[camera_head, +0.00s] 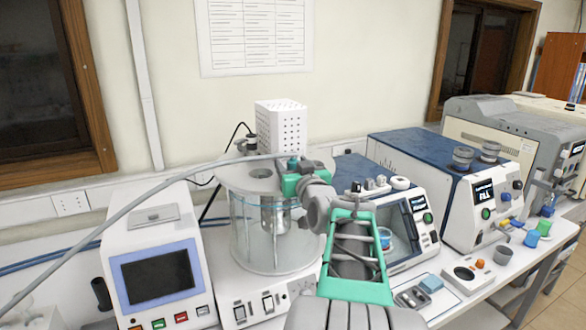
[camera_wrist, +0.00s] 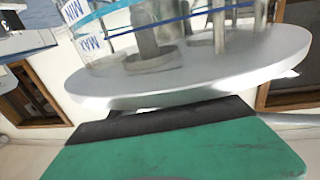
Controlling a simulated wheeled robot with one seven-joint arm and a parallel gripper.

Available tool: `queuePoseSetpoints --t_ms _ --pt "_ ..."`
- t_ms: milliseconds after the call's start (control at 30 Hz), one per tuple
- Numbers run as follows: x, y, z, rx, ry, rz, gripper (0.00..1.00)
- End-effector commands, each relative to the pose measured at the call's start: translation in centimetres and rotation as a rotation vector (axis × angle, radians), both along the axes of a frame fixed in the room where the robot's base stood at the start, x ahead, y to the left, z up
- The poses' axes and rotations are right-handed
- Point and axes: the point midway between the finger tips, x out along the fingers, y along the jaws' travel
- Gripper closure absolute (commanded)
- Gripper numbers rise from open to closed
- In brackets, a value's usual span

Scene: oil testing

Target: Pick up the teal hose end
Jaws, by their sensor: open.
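The grey hose (camera_head: 130,205) arcs from the lower left up to the glass vessel's lid. A small teal piece (camera_head: 292,164) at its right end looks like the hose end, though it is hard to separate from my green gripper parts. My gripper (camera_head: 291,181) is open just above the right part of the lid, beside that piece. Whether they touch cannot be told. In the wrist view a green finger with a black edge (camera_wrist: 170,135) fills the lower part, and no hose end can be made out between the fingers there.
The glass vessel (camera_head: 262,235) with its grey lid (camera_wrist: 200,75) stands directly by my gripper. A white perforated box (camera_head: 281,128) rises behind it. A screen device (camera_head: 155,270) stands left, and blue-topped instruments (camera_head: 445,175) stand right. The bench between is crowded.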

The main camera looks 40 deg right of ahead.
Motion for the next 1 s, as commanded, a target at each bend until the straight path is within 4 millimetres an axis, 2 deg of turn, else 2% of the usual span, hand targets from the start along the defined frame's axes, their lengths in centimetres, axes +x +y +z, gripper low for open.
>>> queuePoseSetpoints --t_ms 33,133,400,1000 --pt "1.0 -0.3 0.6 0.003 0.004 0.002 0.45" --pt "2.2 -1.0 0.3 0.002 0.001 -0.001 0.45" --pt "2.3 -1.3 0.1 0.000 0.001 -0.005 0.46" --pt "2.3 -1.4 0.1 0.000 0.001 -0.006 0.95"
